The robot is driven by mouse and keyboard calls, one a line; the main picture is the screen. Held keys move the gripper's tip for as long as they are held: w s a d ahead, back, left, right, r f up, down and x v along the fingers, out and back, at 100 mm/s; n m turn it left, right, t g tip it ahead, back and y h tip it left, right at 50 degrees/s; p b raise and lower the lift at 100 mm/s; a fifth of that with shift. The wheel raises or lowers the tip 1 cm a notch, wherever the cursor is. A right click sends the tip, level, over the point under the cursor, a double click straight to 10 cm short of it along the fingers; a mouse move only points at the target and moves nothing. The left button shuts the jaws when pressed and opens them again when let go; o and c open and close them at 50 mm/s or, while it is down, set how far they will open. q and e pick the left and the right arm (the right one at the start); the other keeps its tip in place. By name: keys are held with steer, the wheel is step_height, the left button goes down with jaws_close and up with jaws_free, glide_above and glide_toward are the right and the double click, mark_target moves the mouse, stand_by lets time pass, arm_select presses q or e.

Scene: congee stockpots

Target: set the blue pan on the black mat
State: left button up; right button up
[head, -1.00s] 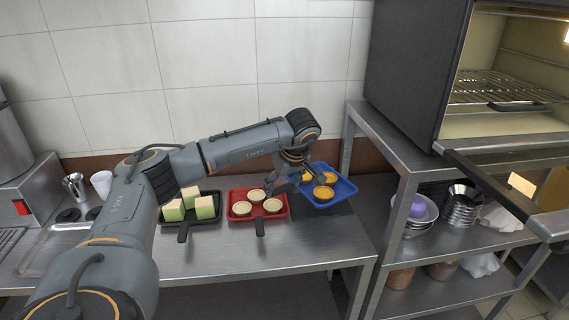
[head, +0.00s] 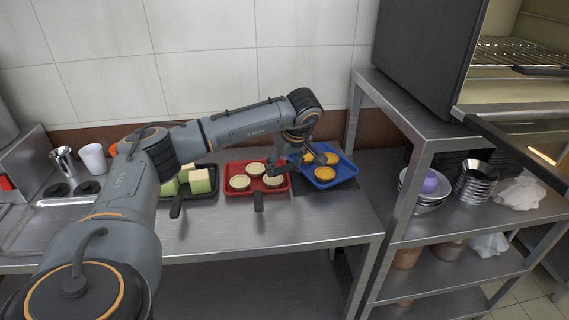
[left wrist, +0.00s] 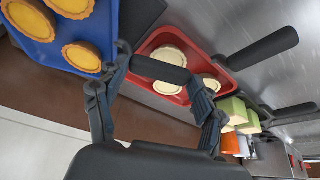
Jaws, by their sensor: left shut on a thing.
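The blue pan (head: 347,175) holds three yellow-orange tarts and is over the black mat (head: 345,203) at the right end of the steel counter. The mat shows as a dark patch, partly covered by the pan. My left gripper (head: 287,163) is at the pan's left side. In the left wrist view, my left gripper (left wrist: 160,95) is shut on the black handle of the blue pan (left wrist: 118,22). I cannot tell whether the pan's underside touches the mat. My right gripper is out of view.
A red pan (head: 257,185) with three pale tarts sits close to the left. A black pan (head: 205,198) with green-and-cream blocks lies further left. A steel shelf (head: 425,143) with bowls and an oven (head: 420,60) stands right. The counter front (head: 290,235) is clear.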

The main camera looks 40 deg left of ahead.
arm_select(q)
steer(key=shift+f, duration=0.6)
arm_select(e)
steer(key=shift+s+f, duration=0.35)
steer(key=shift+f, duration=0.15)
arm_select(q)
steer(key=shift+f+b, duration=0.25)
steer(key=shift+b, duration=0.1)
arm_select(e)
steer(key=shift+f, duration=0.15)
arm_select(q)
steer(key=o, duration=1.7)
steer(key=shift+o, duration=0.2)
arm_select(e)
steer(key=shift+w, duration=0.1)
